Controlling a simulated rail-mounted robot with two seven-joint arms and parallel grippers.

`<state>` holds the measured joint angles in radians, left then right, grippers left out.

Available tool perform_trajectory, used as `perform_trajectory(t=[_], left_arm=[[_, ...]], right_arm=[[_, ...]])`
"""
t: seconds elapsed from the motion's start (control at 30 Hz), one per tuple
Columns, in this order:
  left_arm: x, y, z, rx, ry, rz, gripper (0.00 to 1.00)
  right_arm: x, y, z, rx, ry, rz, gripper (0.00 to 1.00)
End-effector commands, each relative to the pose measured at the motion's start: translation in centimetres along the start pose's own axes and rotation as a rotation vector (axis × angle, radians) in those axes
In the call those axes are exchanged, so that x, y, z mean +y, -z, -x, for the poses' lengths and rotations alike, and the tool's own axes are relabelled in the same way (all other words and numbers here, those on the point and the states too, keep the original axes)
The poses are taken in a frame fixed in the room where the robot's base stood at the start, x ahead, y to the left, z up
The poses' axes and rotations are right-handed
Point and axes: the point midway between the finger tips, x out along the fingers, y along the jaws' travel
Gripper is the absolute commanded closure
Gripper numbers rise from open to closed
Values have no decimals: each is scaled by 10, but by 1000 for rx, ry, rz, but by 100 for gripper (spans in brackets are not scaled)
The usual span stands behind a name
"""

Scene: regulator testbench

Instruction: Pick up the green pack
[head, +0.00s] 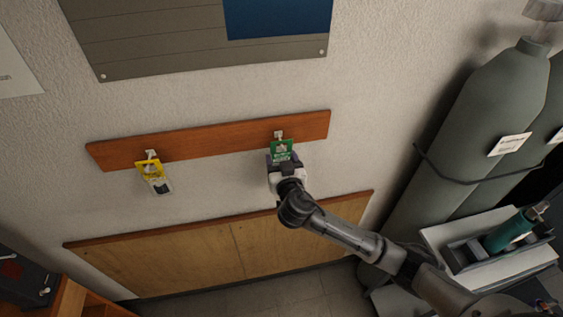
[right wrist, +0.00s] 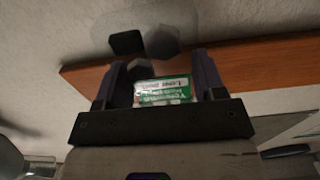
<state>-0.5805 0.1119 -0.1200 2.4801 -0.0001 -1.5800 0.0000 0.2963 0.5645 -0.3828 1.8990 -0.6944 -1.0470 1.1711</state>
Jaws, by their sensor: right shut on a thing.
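The green pack (head: 281,151) hangs at a hook (head: 279,135) on the right part of the wooden wall rail. My right gripper (head: 283,162) is at the pack and is shut on it, with its lower part hidden behind the gripper. In the right wrist view the pack (right wrist: 163,91), green and white with print, sits between the two dark fingers (right wrist: 163,82). Whether it is clear of the hook cannot be told. My left gripper is not in view.
A yellow pack (head: 155,178) hangs from another hook on the left of the wooden rail (head: 215,140). A grey board (head: 170,40) is above. Tall grey cylinders (head: 480,110) and a tray with a green bottle (head: 510,232) stand at right. The wall between the packs is clear.

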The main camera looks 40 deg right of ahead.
Motion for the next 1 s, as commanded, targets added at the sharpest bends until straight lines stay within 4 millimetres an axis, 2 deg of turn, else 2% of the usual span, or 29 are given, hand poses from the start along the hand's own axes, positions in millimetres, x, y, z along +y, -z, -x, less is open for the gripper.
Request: perform_trajectory(t=[0.1,0.37,0.57,0.77,1.0], left_arm=[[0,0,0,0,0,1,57],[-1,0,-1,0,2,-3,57],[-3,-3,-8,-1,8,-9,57],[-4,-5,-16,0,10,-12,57],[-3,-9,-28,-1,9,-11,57]], right_arm=[[0,0,0,0,0,0,60],[0,1,0,1,0,-1,60],[0,14,0,3,1,-6,60],[0,12,31,0,2,-5,60],[-1,11,82,-1,3,-6,60]])
